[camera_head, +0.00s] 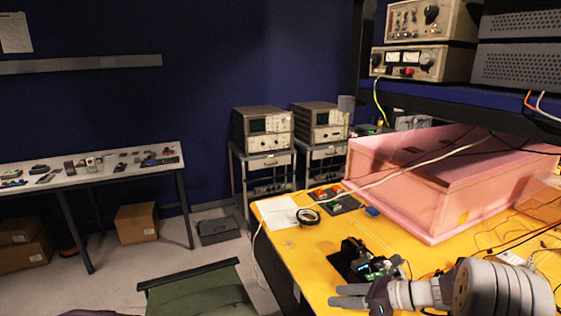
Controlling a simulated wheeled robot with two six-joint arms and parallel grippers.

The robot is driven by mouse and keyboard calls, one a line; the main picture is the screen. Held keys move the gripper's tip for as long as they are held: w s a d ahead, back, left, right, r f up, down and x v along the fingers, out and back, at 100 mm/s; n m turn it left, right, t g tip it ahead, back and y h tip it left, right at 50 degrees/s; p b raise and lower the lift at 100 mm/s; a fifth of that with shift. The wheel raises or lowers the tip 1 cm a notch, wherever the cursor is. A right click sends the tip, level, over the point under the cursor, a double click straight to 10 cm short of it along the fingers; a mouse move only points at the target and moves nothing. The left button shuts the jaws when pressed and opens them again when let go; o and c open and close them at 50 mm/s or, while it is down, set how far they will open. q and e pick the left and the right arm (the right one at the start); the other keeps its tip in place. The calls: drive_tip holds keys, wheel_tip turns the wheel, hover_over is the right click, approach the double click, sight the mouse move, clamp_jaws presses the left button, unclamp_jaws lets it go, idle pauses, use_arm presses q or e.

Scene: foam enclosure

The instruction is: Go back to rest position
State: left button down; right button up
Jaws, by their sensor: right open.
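My right gripper (348,296) is at the bottom of the view, over the front part of the yellow table (305,246). Its arm comes in from the lower right, and its grey fingers point left. It is open, and I see nothing held in it. A black device with small blue lights (350,258) is just behind the fingers; I cannot tell whether they touch. The pink foam enclosure (395,200) stands on the table behind and to the right of the gripper. My left gripper is not in view.
A dark shelf with instruments (425,62) overhangs the enclosure. Loose cables (500,238) lie at the table's right. A round black-rimmed item (308,216) and white paper (279,213) lie at the far left corner. A green chair (200,291) stands left of the table.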

drive_tip(key=s+a+f+n+g+h, duration=0.25)
drive_tip(key=s+a+n+g, duration=0.35)
drive_tip(key=s+a+n, duration=0.5)
drive_tip(key=s+d+f+n+h, duration=0.2)
drive_tip(key=s+n+h, duration=0.2)
drive_tip(key=s, duration=0.3)
drive_tip(key=s+d+f+n+t+h, duration=0.1)
drive_tip(key=d+f+n+h, duration=0.2)
drive_tip(key=d+n, duration=0.6)
drive_tip(key=n+h, duration=0.1)
drive_tip(key=n, duration=0.1)
drive_tip(key=shift+s+f+n, duration=0.25)
drive_tip(key=shift+n, duration=0.05)
drive_tip(key=shift+s+d+h, duration=0.1)
drive_tip(key=shift+h, duration=0.15)
